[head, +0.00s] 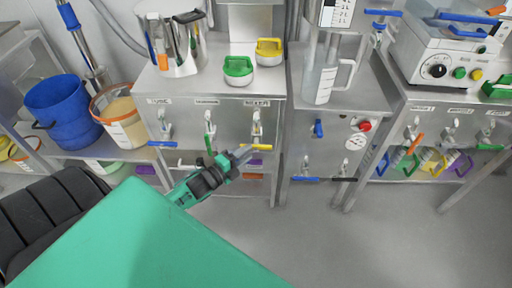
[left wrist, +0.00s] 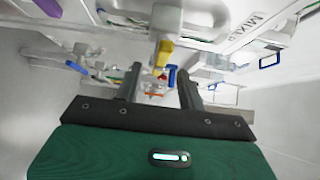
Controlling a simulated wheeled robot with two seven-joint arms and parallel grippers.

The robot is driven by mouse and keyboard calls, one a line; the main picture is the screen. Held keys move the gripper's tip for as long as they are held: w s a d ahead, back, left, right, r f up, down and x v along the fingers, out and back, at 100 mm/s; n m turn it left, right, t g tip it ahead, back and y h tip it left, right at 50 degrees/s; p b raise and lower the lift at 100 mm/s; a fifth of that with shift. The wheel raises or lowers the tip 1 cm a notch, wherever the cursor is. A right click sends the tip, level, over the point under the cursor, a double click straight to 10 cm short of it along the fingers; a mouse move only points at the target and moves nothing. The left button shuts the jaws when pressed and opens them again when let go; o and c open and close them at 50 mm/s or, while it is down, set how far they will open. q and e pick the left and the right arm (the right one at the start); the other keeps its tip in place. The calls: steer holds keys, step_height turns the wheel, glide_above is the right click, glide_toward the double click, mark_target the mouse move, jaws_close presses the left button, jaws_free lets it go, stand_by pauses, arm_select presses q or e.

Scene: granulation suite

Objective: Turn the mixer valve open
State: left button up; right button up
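The mixer valve (head: 257,125) is on the steel front panel under the MIXER label, the rightmost of three valves there. Its yellow lever (head: 262,147) shows just beyond my left gripper's tips in the head view. In the left wrist view the yellow lever (left wrist: 164,52) hangs at the fingertips, between the two fingers, with gaps to both sides. My left gripper (head: 243,153) is open in front of the panel; its fingers also show in the left wrist view (left wrist: 160,75). I cannot tell whether a finger touches the lever. My right gripper is not in view.
A green-handled valve (head: 209,130) and a blue-handled valve (head: 165,132) sit left on the same panel. A neighbouring panel with a red button (head: 365,126) stands to the right. Yellow (head: 268,50) and green (head: 238,69) handled lids lie on top. The floor at lower right is clear.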

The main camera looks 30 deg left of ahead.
mark_target(256, 145)
arm_select(q)
steer(key=shift+x, duration=2.55)
jaws_close()
